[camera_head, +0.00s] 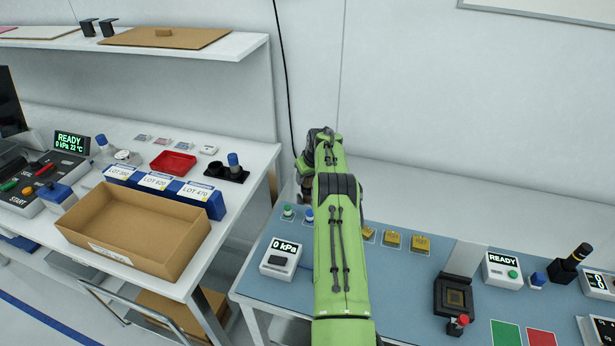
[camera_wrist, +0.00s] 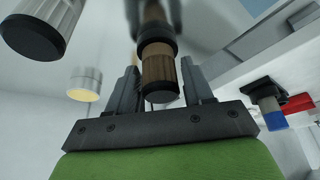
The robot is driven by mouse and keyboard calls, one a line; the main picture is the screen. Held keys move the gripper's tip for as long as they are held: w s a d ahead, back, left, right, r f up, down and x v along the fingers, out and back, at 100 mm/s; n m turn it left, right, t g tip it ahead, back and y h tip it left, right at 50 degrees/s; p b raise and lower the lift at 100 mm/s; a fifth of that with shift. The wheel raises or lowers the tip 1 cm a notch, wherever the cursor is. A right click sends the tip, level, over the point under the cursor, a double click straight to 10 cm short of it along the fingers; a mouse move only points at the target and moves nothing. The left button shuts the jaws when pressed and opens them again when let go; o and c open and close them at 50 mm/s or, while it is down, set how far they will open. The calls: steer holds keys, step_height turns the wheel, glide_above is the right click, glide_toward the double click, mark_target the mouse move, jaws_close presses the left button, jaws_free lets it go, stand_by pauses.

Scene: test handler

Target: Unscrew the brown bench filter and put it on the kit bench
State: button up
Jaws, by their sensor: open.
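In the wrist view a brown ribbed filter (camera_wrist: 158,70) with a dark end cap hangs between the two fingers of my gripper (camera_wrist: 160,84). The fingers are open, one on each side of it, with a visible gap at least on the right. Its upper end meets a dark collar. In the head view my green arm reaches toward the wall, hiding the gripper's fingers and the brown filter. Two benches show there: a blue-topped one (camera_head: 400,290) at right and a white-topped one (camera_head: 257,157) at left. I cannot tell which is the kit bench.
A cardboard tray (camera_head: 130,268) and blue LOT boxes (camera_head: 205,197) stand on the left bench. The right bench holds a 0 kPa gauge (camera_head: 281,258) and a READY box (camera_head: 502,268). A pale cylinder (camera_wrist: 35,30) hangs beside my gripper in the wrist view.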

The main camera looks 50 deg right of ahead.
steer(key=shift+w+a+f+m+h+b, duration=0.1)
steer(key=shift+m+h+b, duration=0.2)
steer(key=shift+m+b, duration=0.4)
steer(key=shift+m+g+h, duration=0.4)
steer(key=shift+m, duration=0.7)
steer(key=m, duration=0.1)
steer(key=m+p, duration=0.1)
steer(key=m, duration=0.1)
steer(key=m+g+h+p, duration=0.1)
steer(key=shift+r, duration=0.3)
steer(key=shift+m+g+p, duration=0.3)
steer(key=shift+m+p, duration=0.2)
steer(key=shift+m, duration=0.4)
steer(key=shift+d+f+m+h, duration=0.2)
steer(key=shift+m+h, duration=0.1)
steer(key=shift+m, duration=0.3)
steer(key=shift+a+m+g, duration=0.1)
steer(key=shift+m+g, duration=0.2)
steer(key=shift+c, duration=0.2)
